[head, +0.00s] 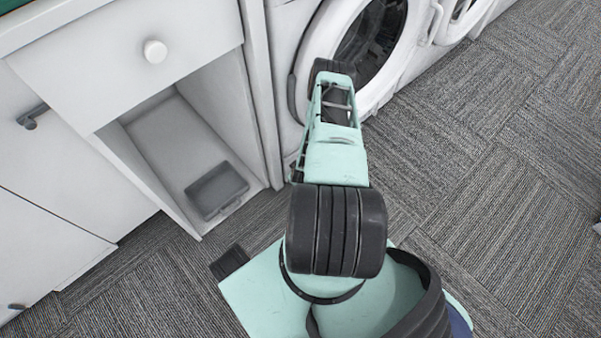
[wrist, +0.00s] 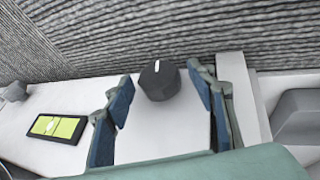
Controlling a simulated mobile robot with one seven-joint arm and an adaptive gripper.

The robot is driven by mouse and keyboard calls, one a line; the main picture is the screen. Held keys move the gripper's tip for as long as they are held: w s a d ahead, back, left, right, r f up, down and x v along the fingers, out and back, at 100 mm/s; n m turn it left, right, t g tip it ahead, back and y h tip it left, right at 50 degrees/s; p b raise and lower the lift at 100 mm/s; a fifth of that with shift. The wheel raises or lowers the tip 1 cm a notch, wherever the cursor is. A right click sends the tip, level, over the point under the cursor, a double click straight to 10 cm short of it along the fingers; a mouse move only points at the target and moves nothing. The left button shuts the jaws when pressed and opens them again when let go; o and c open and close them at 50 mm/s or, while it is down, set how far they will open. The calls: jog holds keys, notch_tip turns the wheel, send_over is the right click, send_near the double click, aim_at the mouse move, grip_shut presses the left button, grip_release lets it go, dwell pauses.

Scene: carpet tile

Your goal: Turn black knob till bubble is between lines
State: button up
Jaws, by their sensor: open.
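The black knob (wrist: 158,82) with a white pointer mark shows in the wrist view, on a pale surface. My gripper (wrist: 160,92) is open, with one blue-padded finger on each side of the knob; I cannot tell whether either finger touches it. A bubble level (wrist: 57,128) with a yellow-green vial in a black frame lies left of the gripper. A small pale spot and dark lines show in the vial, but they are too small to judge exactly. In the head view my arm hides the fingers, and the knob and level do not show.
A white front-loading machine (head: 345,50) stands beyond my arm. A white cabinet (head: 130,65) with an open bay holding a grey tray (head: 216,190) is at left. Grey carpet (head: 500,190) is clear at right. A grey block (wrist: 298,116) sits right of the gripper in the wrist view.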

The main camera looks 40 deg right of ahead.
jog(key=shift+c, duration=0.5)
jog(key=c, duration=1.1)
jog(key=shift+o, duration=0.2)
jog(key=shift+d+y, duration=0.15)
jog(key=shift+y, duration=0.35)
jog(key=y, duration=0.1)
jog(key=m+y, duration=0.1)
jog(key=y, duration=0.1)
jog(key=shift+s+d, duration=0.1)
jog(key=shift+d, duration=0.25)
jog(key=shift+d+m+y, duration=0.15)
jog(key=shift+m+y, duration=0.15)
jog(key=shift+y, duration=1.8)
jog(key=shift+g, duration=0.3)
jog(key=o, duration=1.2)
jog(key=shift+c, duration=0.2)
